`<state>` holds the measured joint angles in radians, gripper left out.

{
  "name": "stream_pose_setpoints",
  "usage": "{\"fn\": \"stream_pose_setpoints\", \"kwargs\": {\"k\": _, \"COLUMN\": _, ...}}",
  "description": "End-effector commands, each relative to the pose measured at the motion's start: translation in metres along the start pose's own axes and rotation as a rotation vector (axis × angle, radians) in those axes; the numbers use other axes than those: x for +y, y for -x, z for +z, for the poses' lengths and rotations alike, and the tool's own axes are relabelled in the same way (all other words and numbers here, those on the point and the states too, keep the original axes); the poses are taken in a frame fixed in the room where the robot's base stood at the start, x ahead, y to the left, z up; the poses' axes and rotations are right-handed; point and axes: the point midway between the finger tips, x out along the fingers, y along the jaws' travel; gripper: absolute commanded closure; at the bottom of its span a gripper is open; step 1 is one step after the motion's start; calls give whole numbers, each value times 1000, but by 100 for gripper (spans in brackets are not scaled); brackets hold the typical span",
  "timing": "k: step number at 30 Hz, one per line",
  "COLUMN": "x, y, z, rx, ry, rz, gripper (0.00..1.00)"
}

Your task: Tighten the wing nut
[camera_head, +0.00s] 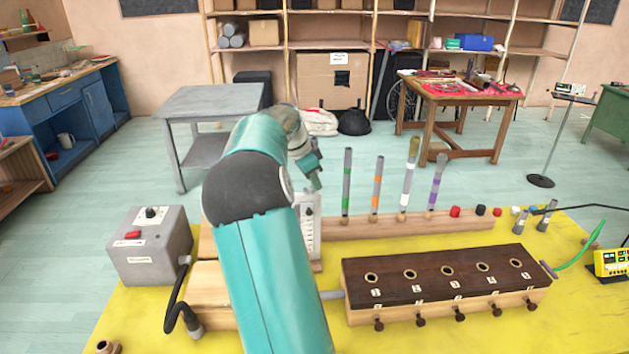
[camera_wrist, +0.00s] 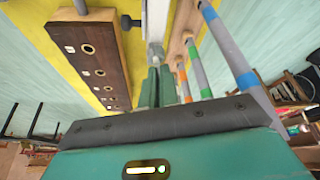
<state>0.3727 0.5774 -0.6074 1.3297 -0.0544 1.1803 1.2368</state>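My gripper (camera_head: 315,182) hangs above the white upright scale (camera_head: 311,232) behind my arm in the head view. In the wrist view its two green fingers (camera_wrist: 156,82) lie close together, and their tips reach a small grey metal piece (camera_wrist: 155,54) at the end of the pale upright (camera_wrist: 157,20). That piece may be the wing nut, but its wings cannot be made out. I cannot tell whether the fingers touch it or are closed on it. My arm hides part of the scale and its mount in the head view.
A dark-topped wooden block (camera_head: 440,275) with several holes and front pegs sits right on the yellow table (camera_head: 125,325). Several banded tubes (camera_head: 409,175) stand in a wooden rail (camera_head: 395,226) behind it. A grey box (camera_head: 148,247) with a black hose stands left.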

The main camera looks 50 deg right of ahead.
Motion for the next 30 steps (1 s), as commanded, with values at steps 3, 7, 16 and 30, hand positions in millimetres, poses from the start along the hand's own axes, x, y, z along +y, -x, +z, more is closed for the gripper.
{"fn": "stream_pose_setpoints", "kwargs": {"k": 3, "x": 0, "y": 0, "z": 0, "rx": -1, "ry": 3, "rz": 1, "gripper": 76}}
{"fn": "stream_pose_setpoints", "kwargs": {"k": 7, "x": 0, "y": 0, "z": 0, "rx": -1, "ry": 3, "rz": 1, "gripper": 72}}
{"fn": "stream_pose_setpoints", "kwargs": {"k": 16, "x": 0, "y": 8, "z": 0, "rx": 0, "ry": 5, "rz": -3, "gripper": 72}}
{"fn": "stream_pose_setpoints", "kwargs": {"k": 30, "x": -1, "y": 102, "z": 0, "rx": 1, "ry": 4, "rz": -3, "gripper": 72}}
